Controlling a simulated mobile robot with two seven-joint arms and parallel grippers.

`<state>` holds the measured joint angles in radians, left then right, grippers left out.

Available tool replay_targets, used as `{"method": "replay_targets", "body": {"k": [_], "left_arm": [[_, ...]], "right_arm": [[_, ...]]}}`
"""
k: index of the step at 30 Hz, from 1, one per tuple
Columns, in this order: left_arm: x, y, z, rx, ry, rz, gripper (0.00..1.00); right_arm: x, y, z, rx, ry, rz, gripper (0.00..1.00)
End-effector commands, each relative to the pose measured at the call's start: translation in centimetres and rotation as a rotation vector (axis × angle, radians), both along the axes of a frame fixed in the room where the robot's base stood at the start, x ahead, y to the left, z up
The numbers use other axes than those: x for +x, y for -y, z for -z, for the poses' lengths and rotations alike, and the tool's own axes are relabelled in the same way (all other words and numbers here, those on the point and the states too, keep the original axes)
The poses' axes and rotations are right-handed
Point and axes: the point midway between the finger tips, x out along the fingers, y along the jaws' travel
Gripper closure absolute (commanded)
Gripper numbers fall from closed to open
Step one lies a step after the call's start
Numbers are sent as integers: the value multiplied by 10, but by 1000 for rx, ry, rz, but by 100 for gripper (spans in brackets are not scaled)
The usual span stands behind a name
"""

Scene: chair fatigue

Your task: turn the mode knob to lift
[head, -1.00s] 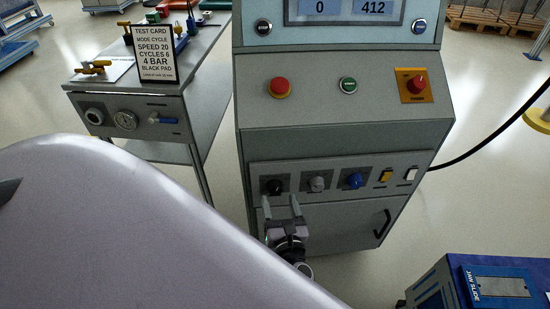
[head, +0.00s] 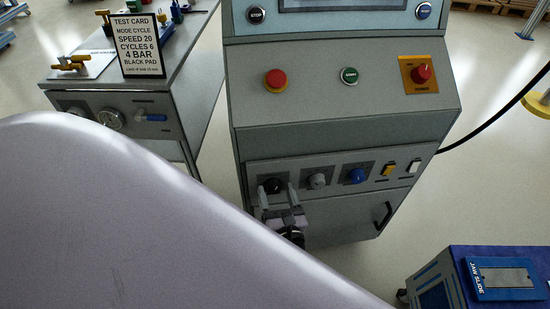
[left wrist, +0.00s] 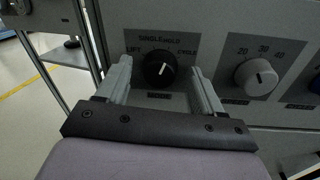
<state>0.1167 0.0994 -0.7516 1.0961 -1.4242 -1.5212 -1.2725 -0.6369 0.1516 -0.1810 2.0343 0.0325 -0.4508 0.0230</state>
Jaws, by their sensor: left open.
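The mode knob (head: 272,186) is black and round, at the left end of the control row on the grey machine. In the left wrist view the mode knob (left wrist: 160,70) has a white pointer aimed up and slightly right, towards HOLD. LIFT is printed at its left and CYCLE at its right. My left gripper (head: 277,195) is open, and in the left wrist view its fingers (left wrist: 162,82) stand on either side of the knob with gaps between. The fingers are apart from the knob's sides. My right gripper is out of view.
A grey knob (head: 317,181) and a blue knob (head: 357,176) sit to the right of the mode knob. A red mushroom button (head: 276,79) is on the sloped panel above. A side bench with a test card (head: 138,46) stands at left, and a blue unit (head: 455,285) at lower right.

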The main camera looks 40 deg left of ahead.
Motion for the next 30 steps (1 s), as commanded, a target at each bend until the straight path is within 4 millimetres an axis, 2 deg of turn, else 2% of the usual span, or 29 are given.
{"method": "replay_targets", "body": {"k": [9,10,12,15,30], "left_arm": [[0,1,0,0,0,0,33],[0,1,0,0,0,0,40],[0,1,0,0,0,0,62],[0,1,0,0,0,0,89],[0,0,-1,-86,84,-2,89]], "right_arm": [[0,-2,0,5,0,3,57],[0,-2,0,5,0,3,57],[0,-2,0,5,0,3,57],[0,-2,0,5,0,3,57],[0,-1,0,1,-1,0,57]]}}
